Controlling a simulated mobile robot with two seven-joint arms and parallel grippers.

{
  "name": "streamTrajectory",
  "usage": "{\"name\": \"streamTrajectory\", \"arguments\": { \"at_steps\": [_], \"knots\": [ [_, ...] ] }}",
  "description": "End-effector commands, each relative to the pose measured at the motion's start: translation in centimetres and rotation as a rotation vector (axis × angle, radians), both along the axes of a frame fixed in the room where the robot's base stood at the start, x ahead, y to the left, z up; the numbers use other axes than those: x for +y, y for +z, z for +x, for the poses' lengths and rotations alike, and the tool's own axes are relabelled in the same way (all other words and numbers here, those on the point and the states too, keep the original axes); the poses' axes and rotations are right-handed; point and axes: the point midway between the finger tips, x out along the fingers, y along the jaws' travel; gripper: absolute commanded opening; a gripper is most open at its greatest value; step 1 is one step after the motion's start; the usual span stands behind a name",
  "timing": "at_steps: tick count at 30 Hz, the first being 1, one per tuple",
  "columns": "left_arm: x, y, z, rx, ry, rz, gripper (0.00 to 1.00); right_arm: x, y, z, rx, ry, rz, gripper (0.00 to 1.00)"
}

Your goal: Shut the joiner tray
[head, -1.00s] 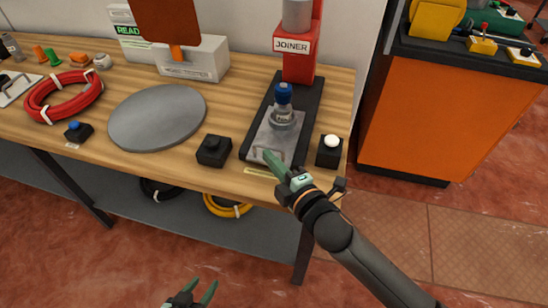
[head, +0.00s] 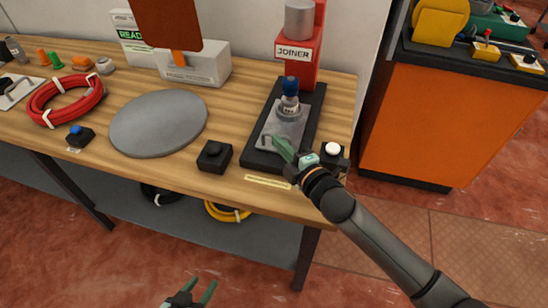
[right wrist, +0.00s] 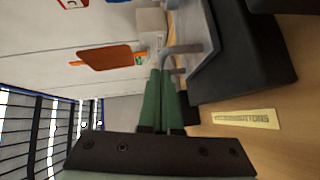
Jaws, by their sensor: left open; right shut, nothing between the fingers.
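The red joiner (head: 297,52) stands at the back right of the bench on a dark base (head: 252,158). Its grey tray (head: 283,133) lies on the base and carries a clear vessel with a blue cap (head: 290,86), just in front of the red column. My right gripper (head: 279,146) is shut and empty, its green fingertips at the tray's front handle (head: 266,141). In the right wrist view the fingertips (right wrist: 161,72) are right against the grey bent handle (right wrist: 181,49); contact is hard to tell. My left gripper (head: 194,292) is open and empty, low in front of the bench.
A black button box (head: 214,156) stands left of the base, and a white-topped one (head: 333,155) stands right of it, close to my right gripper. A round grey plate (head: 158,123) and a red hose coil (head: 66,98) lie further left.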

Motion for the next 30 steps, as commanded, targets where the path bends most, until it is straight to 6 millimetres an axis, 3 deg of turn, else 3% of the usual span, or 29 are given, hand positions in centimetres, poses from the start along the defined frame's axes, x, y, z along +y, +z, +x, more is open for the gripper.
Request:
{"name": "streamTrajectory", "arguments": {
  "at_steps": [3, 10, 30],
  "knots": [
    [0.3, -0.4, -0.5, 0.012, 0.004, 0.005, 0.50, -0.9, 0.1, 2.8, -0.003, -0.002, -0.004, 0.00],
    [0.2, -0.6, -0.6, 0.015, 0.001, 0.004, 0.50, -2.1, 0.0, 6.1, -0.001, -0.003, -0.002, 0.00],
    [-0.2, 0.3, -0.2, 0.001, -0.004, -0.003, 0.50, -2.7, 0.5, 6.8, -0.002, -0.011, -0.002, 0.00]
  ]
}}
